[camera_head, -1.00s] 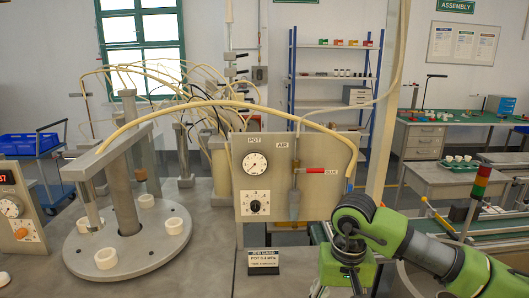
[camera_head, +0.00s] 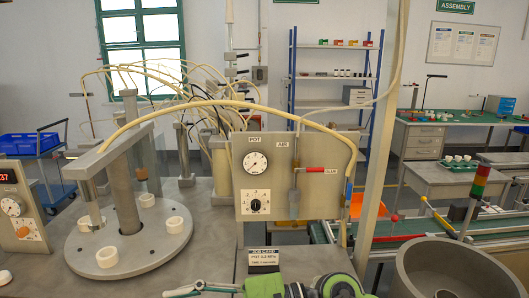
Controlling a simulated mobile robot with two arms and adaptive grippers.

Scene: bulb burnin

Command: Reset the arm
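Green and dark grey links of my arm (camera_head: 340,287) show along the bottom edge, in front of the job card, mostly cut off by the frame. The grey POT/AIR/GLUE panel (camera_head: 300,203) stands upright in the middle, with a round gauge (camera_head: 255,162), a knob dial (camera_head: 256,206) and a red-handled valve (camera_head: 314,170). The round plate (camera_head: 128,262) at the left carries several white rings.
A large round grey vessel (camera_head: 455,240) stands at the lower right. A job card (camera_head: 264,258) stands below the panel. A red, yellow and green signal tower (camera_head: 479,183) and conveyor lie at the right. A pale post (camera_head: 384,120) rises right of the panel. A hose arches over the panel.

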